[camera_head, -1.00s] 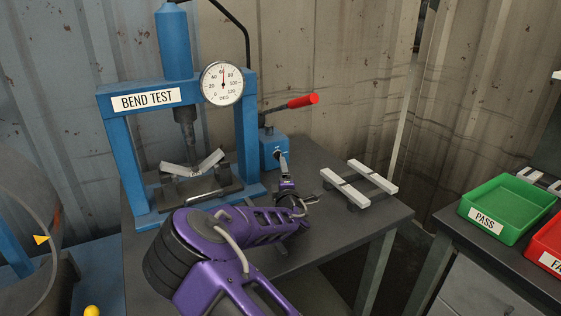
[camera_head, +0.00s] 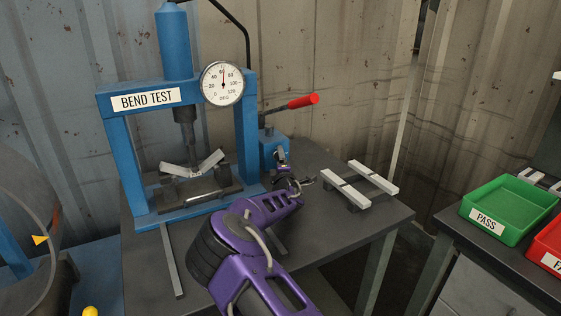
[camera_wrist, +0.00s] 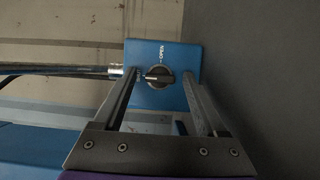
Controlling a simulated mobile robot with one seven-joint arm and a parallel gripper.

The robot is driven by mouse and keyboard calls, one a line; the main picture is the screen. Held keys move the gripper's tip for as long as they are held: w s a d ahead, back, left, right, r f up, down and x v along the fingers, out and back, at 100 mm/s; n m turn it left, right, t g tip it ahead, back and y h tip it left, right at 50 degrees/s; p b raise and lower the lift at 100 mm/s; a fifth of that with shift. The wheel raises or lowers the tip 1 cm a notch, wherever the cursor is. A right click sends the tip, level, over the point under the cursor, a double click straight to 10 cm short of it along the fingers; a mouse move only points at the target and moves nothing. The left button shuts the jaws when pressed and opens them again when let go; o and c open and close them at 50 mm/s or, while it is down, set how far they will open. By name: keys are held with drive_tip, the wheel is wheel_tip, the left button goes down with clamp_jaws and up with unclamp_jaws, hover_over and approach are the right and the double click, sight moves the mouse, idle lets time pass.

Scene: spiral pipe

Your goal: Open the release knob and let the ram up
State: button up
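The release knob (camera_wrist: 158,77) is dark and round with a bar grip, on the front of a blue pump box (camera_wrist: 185,58). Its bar lies sideways, with a pale mark at its left end; the OPEN label is above it. My gripper (camera_wrist: 162,98) is open, with one finger on each side of the knob in the wrist view; contact cannot be told. In the head view my gripper (camera_head: 292,178) is in front of the blue box. The ram (camera_head: 185,130) is down against a V-bent metal strip (camera_head: 208,162) in the press (camera_head: 112,150).
A dial gauge (camera_head: 222,83) points near 60. A red-tipped pump lever (camera_head: 302,101) sticks out above the box. Two pale bars (camera_head: 345,189) on a stand lie right of my gripper. A green PASS tray (camera_head: 508,205) sits on another table at right.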

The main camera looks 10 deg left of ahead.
clamp_jaws()
